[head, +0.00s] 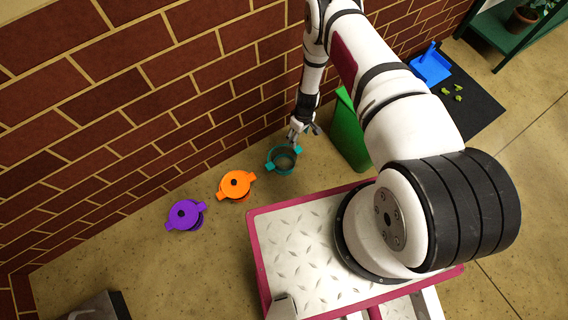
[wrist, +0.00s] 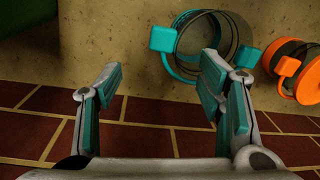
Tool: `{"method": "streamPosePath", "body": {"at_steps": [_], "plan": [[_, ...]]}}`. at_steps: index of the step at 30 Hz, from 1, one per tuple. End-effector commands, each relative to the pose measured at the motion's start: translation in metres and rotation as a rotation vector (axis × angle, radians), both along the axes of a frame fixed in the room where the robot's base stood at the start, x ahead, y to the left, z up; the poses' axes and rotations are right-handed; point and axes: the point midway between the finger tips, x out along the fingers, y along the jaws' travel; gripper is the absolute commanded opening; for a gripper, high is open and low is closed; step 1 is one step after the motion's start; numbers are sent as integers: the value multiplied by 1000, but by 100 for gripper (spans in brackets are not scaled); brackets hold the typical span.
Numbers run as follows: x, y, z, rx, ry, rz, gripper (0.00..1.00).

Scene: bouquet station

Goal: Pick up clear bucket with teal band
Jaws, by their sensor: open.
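The clear bucket with teal band (head: 284,159) stands on the floor by the brick wall, at the right end of a row of buckets. Its teal rim has a tab on each side. In the wrist view the bucket (wrist: 236,40) is at the upper right, with a teal tab near my right finger. My gripper (head: 303,133) is just above and to the right of the bucket in the head view. In the wrist view my gripper (wrist: 160,95) is open, with nothing between its fingers. The right finger overlaps the bucket's lower part in the picture; I cannot tell whether they touch.
An orange-lidded bucket (head: 236,184) and a purple-lidded bucket (head: 185,214) stand to the left along the brick wall (head: 150,85). A green bin (head: 348,135) is close on the right. A blue dustpan (head: 431,66) lies on a dark mat (head: 470,105) further right.

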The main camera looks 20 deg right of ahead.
Motion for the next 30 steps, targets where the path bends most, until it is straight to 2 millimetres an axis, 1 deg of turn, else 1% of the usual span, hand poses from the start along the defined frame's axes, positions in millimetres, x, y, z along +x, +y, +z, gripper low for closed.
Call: {"method": "streamPosePath", "body": {"at_steps": [1, 3, 7, 14, 22, 25, 30], "plan": [[-1, 1, -13, 0, 1, 0, 62], [-1, 2, -24, 0, 0, -1, 62], [-1, 3, -37, -1, 0, 0, 62], [-2, 5, -47, 0, 0, 0, 62], [-5, 11, -85, -1, 1, -1, 62], [-5, 11, -92, 0, -1, 0, 62], [-5, 12, -91, 0, -1, 0, 62]]}}
